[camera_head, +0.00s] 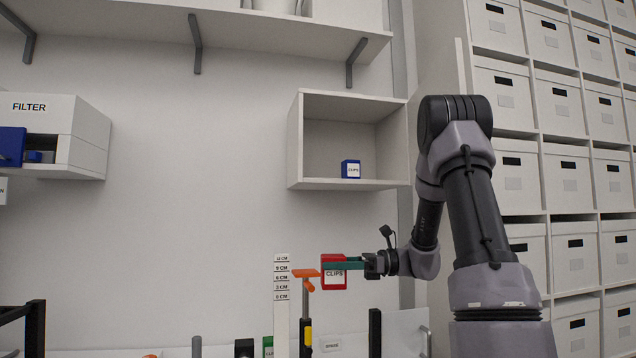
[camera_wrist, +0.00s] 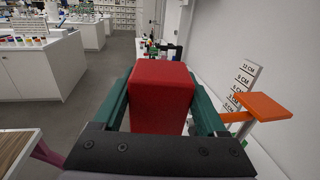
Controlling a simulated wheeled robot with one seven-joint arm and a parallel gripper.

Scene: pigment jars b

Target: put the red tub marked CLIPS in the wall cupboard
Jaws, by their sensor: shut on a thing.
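The red tub marked CLIPS (camera_head: 334,280) is held upright in my gripper (camera_head: 343,266), below the wall cupboard. In the wrist view the red tub (camera_wrist: 161,97) fills the space between the two green fingers of my gripper (camera_wrist: 160,100). The wall cupboard (camera_head: 297,140) is an open-fronted white box on the wall, above and slightly right of the tub. A blue tub with a white CLIPS label (camera_head: 350,169) stands on its floor, right of the middle. The left part of the cupboard floor is bare.
A height scale (camera_head: 281,300) and an orange-topped post (camera_head: 306,273) stand just left of the tub; the orange top (camera_wrist: 256,107) is close right in the wrist view. A long shelf (camera_head: 250,30) runs above. A white FILTER cabinet (camera_head: 60,125) hangs left.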

